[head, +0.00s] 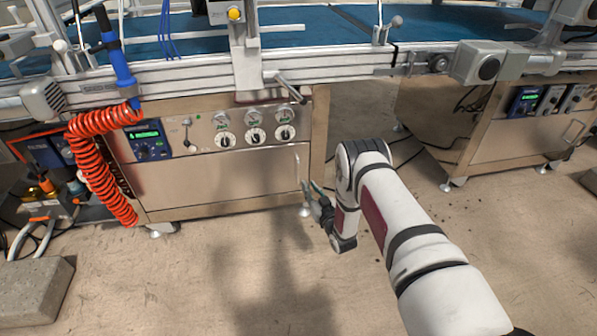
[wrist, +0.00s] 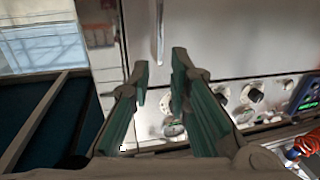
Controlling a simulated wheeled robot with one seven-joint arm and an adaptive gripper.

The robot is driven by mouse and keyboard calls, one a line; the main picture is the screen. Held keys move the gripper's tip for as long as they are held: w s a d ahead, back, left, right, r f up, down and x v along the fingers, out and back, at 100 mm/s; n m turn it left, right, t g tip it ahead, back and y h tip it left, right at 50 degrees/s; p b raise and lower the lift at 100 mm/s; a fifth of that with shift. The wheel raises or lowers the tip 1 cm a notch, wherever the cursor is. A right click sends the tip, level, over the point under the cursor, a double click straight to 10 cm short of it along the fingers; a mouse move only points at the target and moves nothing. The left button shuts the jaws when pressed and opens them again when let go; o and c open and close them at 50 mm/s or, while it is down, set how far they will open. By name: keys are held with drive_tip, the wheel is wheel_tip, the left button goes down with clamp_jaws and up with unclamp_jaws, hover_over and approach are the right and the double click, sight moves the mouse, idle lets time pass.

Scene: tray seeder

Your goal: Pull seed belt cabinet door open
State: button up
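The seed belt cabinet door (head: 215,182) is a plain metal panel below a row of knobs, and it looks shut. Its slim upright handle (head: 298,165) is near the right edge. My gripper (head: 312,190) is low, just right of and in front of the handle's lower end. In the wrist view the two fingers of my gripper (wrist: 160,70) are apart with nothing between the tips. The handle (wrist: 160,32) appears there beyond the fingertips, roughly in line with the gap. I see no clear contact, and the exact distance is hard to tell.
A conveyor frame (head: 190,80) runs above the cabinet. A coiled red hose (head: 95,165) hangs at its left. A second cabinet (head: 520,130) stands at the right, and a concrete block (head: 38,290) at lower left. The floor (head: 190,280) before the door is clear.

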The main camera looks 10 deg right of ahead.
sight(299, 170)
drive_tip(key=w+b, duration=0.1)
drive_tip(key=w, duration=0.2)
drive_tip(key=w+a+b, duration=0.1)
drive_tip(key=w+b, duration=0.1)
drive_tip(key=w, duration=0.2)
drive_tip(key=w+a+b, duration=0.1)
drive_tip(key=w, duration=0.3)
drive_tip(key=shift+a, duration=0.1)
clamp_jaws()
